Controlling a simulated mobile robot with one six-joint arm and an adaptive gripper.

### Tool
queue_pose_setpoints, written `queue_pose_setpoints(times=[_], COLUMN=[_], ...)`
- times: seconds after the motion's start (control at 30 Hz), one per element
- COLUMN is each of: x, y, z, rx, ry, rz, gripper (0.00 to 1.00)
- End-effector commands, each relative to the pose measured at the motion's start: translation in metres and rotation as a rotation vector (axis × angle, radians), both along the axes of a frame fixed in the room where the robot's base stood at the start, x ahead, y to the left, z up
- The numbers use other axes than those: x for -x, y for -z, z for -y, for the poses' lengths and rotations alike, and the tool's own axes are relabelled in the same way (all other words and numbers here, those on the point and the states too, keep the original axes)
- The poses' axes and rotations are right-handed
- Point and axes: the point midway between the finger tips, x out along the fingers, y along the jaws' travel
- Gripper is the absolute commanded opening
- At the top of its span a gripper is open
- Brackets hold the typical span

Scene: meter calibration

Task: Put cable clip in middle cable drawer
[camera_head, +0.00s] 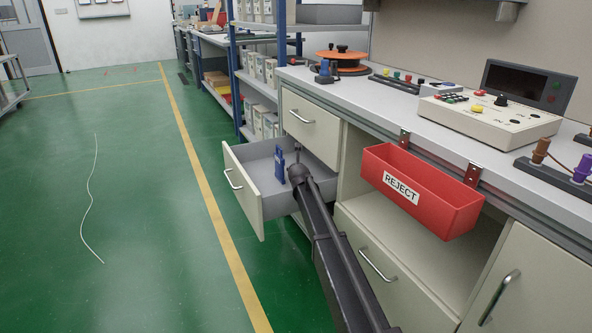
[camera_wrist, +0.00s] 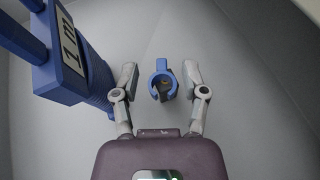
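The middle drawer (camera_head: 246,205) is pulled open below a closed top drawer. My gripper (camera_head: 297,168) reaches down into it; its fingertips are hidden in the head view. In the wrist view my gripper (camera_wrist: 161,80) is open, with its two grey fingers apart. The cable clip (camera_wrist: 162,88), a small blue open ring, sits between the fingers with a gap on both sides. The grey drawer floor (camera_wrist: 235,110) lies behind it. Whether the clip touches the floor I cannot tell. The clip is not distinguishable in the head view.
A blue item (camera_head: 280,168) stands in the drawer; in the wrist view a blue piece labelled "1 m" (camera_wrist: 72,62) is close left of my gripper. A red REJECT bin (camera_head: 425,185) hangs right of the drawer. The green floor to the left is open, with a white cable (camera_head: 90,190).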

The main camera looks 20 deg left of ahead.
Motion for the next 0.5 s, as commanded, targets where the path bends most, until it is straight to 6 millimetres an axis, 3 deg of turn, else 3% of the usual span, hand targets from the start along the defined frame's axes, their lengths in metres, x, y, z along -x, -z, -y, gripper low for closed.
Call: queue_pose_setpoints(times=[0.5], x=[0.0004], y=[-0.0034], z=[0.0009], rx=[0.0], ry=[0.0], rz=[0.0], gripper=[0.68])
